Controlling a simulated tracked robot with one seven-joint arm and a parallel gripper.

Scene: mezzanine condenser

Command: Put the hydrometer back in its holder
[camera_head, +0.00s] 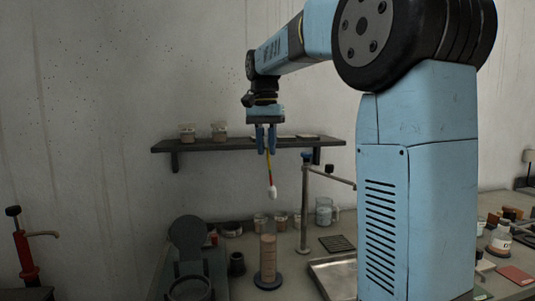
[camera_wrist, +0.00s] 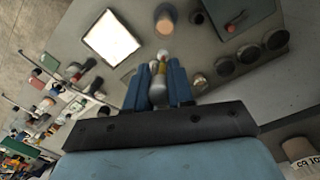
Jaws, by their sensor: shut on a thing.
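The hydrometer (camera_head: 270,176) is a thin yellow and red stem with a white bulb at its lower end. My gripper (camera_head: 266,152) is shut on its upper part, and it hangs nearly upright in the air. In the wrist view the hydrometer (camera_wrist: 158,88) shows between the blue fingers of my gripper (camera_wrist: 159,76). A tall tan cylinder (camera_head: 268,258) on a round dark blue base stands on the bench below the bulb, well apart from it. It also shows in the wrist view (camera_wrist: 165,17). I cannot tell for sure which thing is the holder.
A metal stand (camera_head: 304,210) with a side arm and a shallow metal tray (camera_head: 335,275) are to the right. Several jars line the back. A wall shelf (camera_head: 240,145) is behind my gripper.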

